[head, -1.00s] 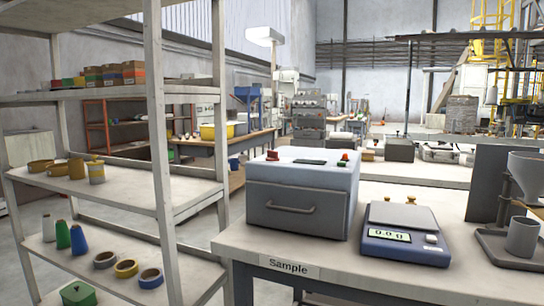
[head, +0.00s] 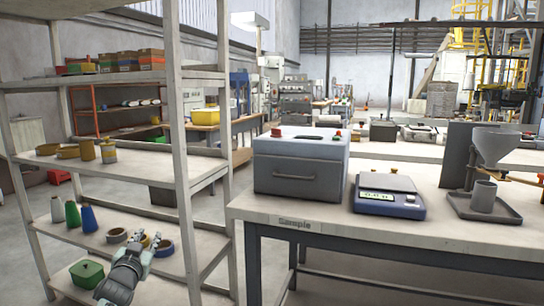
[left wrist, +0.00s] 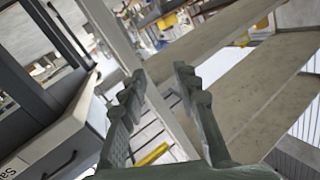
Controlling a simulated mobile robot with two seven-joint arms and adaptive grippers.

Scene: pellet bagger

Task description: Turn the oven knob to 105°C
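The oven (head: 300,172) is a grey box with a light blue-white top and a front handle, standing on the sample bench. A red knob (head: 276,132) sits at the left of its top, with a dark display (head: 309,137) beside it and a smaller red button at the right. The knob's setting is too small to read. My left gripper (head: 151,243) is low at the left in the head view, in front of the shelf and well apart from the oven. In the left wrist view its fingers (left wrist: 158,75) are spread with nothing between them. My right gripper is not in view.
A shelving rack (head: 183,170) with cones, tape rolls and boxes stands left of the bench (head: 400,225). A scale (head: 389,195) and a tray (head: 484,208) with a cup and funnel stand right of the oven.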

